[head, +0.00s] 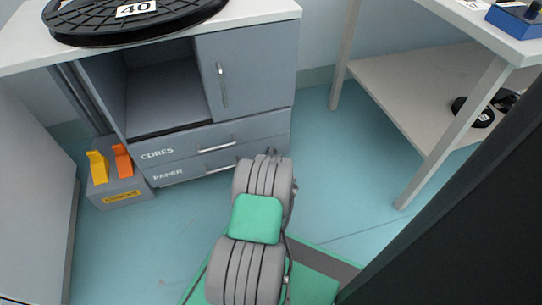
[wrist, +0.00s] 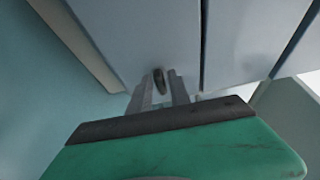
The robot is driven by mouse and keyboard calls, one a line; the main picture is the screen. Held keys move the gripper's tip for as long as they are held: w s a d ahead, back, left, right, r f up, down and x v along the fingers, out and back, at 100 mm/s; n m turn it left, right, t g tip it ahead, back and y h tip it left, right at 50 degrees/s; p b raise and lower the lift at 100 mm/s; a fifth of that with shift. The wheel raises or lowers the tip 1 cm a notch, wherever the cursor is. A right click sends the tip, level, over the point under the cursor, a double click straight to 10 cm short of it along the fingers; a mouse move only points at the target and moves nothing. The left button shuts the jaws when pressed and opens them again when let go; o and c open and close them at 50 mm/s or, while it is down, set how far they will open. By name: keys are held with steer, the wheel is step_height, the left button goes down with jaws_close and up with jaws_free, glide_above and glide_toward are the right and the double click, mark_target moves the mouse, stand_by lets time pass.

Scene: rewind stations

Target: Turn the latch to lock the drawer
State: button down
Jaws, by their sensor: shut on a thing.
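My gripper (head: 270,153) is low in front of the cabinet, by the right end of the drawer marked PAPER (head: 190,170). The drawer marked CORES (head: 190,146) is just above it. Both drawers look closed. In the wrist view, the two grey fingers of my gripper (wrist: 161,84) are shut on a small dark rounded latch (wrist: 159,76) on the grey-blue front. My wrist and arm hide the latch in the head view. How far it is turned is hard to tell.
The cabinet has an open bay and a closed door (head: 250,75); a black reel (head: 135,18) lies on its top. A grey box with yellow and orange handles (head: 120,190) stands at its left. A table (head: 430,90) with a lower shelf stands right, with clear floor between.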

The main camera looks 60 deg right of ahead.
stand_by(0.4)
steer(key=c, duration=1.4)
jaws_free()
steer(key=shift+c, duration=0.2)
